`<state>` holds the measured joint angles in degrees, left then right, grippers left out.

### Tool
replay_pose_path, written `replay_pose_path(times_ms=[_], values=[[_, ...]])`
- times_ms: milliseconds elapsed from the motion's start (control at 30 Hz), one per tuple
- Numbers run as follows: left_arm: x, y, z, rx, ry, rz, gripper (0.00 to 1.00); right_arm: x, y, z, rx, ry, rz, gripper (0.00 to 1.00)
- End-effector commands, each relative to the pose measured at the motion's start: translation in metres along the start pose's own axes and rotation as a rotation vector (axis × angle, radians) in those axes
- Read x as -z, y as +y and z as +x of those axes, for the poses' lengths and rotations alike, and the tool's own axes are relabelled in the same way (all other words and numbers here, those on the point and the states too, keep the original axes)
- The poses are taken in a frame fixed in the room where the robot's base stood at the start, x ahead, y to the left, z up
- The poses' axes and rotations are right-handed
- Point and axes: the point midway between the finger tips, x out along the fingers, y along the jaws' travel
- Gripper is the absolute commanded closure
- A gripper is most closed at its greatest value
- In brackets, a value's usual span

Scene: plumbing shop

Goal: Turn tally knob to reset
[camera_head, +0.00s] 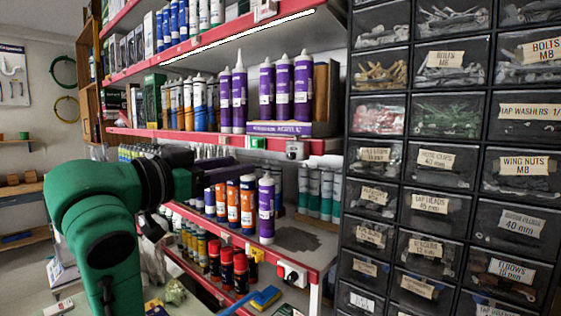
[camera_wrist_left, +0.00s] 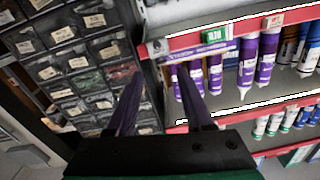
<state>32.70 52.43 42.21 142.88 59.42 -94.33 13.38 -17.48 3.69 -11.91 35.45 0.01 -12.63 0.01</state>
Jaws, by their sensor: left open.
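A small grey-white device (camera_head: 296,150), which looks like the tally counter, is fixed to the red edge of the middle shelf, right of a green tag. Its knob is too small to make out clearly. In the left wrist view the device (camera_wrist_left: 159,46) shows near the top, beyond the fingertips. My left gripper (camera_head: 245,170) reaches in from the left, below and left of the device in the head view, apart from it. In the left wrist view its two dark fingers (camera_wrist_left: 158,74) are spread with nothing between them. My right gripper is not in view.
A second device with a red part (camera_head: 291,275) sits on the lower shelf edge. Purple cartridges (camera_head: 302,85) stand above the middle edge; orange and purple tubes (camera_head: 247,205) stand below. A labelled drawer cabinet (camera_head: 440,160) closes off the right side.

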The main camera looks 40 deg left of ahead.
Motion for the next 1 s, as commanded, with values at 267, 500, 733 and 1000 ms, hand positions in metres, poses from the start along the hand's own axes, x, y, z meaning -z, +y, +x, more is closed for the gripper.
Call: replay_pose_path(times_ms=[267,500,733,1000], values=[[0.006,-0.001,0.058,-0.007,-0.010,-0.006,0.48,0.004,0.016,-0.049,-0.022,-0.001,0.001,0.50],[0.003,0.000,0.119,-0.004,-0.007,-0.004,0.48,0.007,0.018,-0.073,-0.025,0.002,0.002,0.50],[-0.001,0.001,0.144,-0.003,-0.003,-0.002,0.48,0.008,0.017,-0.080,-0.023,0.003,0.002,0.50],[-0.002,0.001,0.144,-0.003,-0.003,-0.002,0.71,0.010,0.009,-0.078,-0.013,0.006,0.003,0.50]])
